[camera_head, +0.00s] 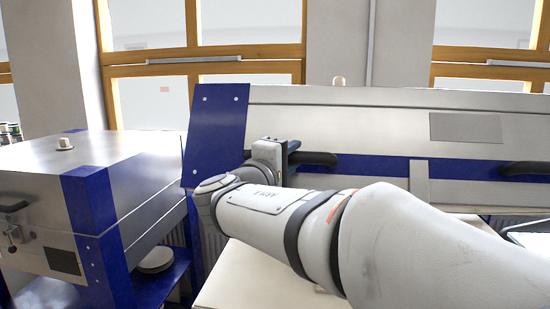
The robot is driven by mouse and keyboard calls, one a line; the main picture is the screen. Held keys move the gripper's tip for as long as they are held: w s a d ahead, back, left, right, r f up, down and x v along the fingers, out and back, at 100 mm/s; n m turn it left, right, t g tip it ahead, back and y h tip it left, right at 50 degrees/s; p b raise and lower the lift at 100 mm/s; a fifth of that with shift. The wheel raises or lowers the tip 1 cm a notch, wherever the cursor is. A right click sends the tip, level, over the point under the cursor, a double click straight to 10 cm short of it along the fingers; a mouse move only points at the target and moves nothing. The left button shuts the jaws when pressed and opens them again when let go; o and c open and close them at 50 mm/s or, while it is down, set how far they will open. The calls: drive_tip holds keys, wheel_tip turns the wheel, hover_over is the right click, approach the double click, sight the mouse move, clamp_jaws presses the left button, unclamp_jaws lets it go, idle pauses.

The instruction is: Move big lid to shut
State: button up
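The big lid (350,115) is a long metal panel with blue bands, raised and tilted at the back right. It stands open over the pale kiln bed (250,275). Two black handles show on its front, a left handle (320,158) and a right handle (528,169).
A smaller metal kiln (95,165) with blue bands stands at the left, its lid down. A round pale object (156,260) sits on the blue shelf under it. Windows (205,90) and a wall are behind. My arm crosses the lower right, over the kiln bed.

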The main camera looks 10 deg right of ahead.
drive_tip(key=o, duration=0.3)
drive_tip(key=shift+o, duration=0.2)
drive_tip(key=v, duration=0.7)
drive_tip(key=shift+s+a+b, duration=0.3)
drive_tip(key=shift+s, duration=0.05)
drive_tip(key=shift+f, duration=0.1)
drive_tip(key=s+d+f+m+g+y+p, duration=0.2)
drive_tip(key=s+d+f+g+y+p, duration=0.3)
drive_tip(key=d+f+g, duration=0.5)
drive_tip(key=s+a+f+m+y+p, duration=0.6)
drive_tip(key=s+f+y, duration=0.2)
drive_tip(key=s+f, duration=0.1)
drive_tip(key=shift+s+a+f+m+g+p, duration=0.2)
drive_tip(key=shift+s+a+m+g+p, duration=0.15)
drive_tip(key=shift+s, duration=0.55)
